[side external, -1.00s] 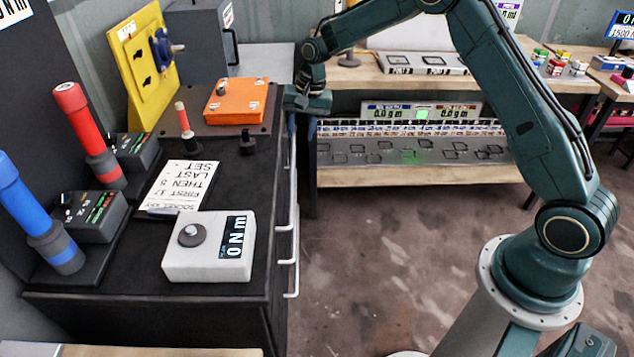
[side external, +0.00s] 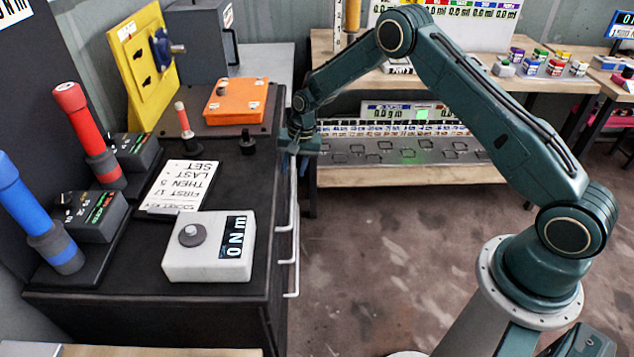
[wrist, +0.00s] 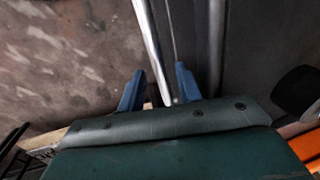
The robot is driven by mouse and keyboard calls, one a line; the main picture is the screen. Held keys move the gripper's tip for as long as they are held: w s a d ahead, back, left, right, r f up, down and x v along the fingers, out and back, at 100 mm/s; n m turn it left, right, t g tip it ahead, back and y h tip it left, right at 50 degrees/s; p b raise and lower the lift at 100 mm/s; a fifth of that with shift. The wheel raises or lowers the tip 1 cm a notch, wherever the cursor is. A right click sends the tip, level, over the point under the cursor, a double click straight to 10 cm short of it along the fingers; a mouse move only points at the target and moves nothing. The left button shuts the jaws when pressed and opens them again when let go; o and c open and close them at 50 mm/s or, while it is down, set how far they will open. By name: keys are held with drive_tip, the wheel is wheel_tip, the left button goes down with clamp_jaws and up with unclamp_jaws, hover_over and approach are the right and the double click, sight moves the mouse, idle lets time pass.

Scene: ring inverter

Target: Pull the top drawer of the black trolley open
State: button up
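The black trolley (side external: 150,318) stands at the left in the side view. Silver bar handles (side external: 294,215) run along its right-hand drawer side, one above another. My gripper (side external: 300,150) is at the far upper part of this side, close to the handles. In the wrist view, its two blue fingers (wrist: 159,70) are apart. A bright silver handle bar (wrist: 150,45) passes between them, with a visible gap to at least one finger. The drawer fronts are mostly hidden from the side view, and no drawer visibly stands out.
On the trolley top are a grey torque display box (side external: 208,248), a paper card (side external: 182,186), an orange box (side external: 236,101), and red (side external: 85,120) and blue (side external: 30,205) handled tools. A workbench (side external: 400,176) stands behind. The floor (side external: 380,260) right of the trolley is clear.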

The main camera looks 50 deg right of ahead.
drive_tip(key=shift+f, duration=0.55)
drive_tip(key=shift+c, duration=0.2)
clamp_jaws()
drive_tip(key=s+d, duration=2)
drive_tip(key=shift+s+d, duration=0.2)
drive_tip(key=shift+o, duration=0.2)
unclamp_jaws()
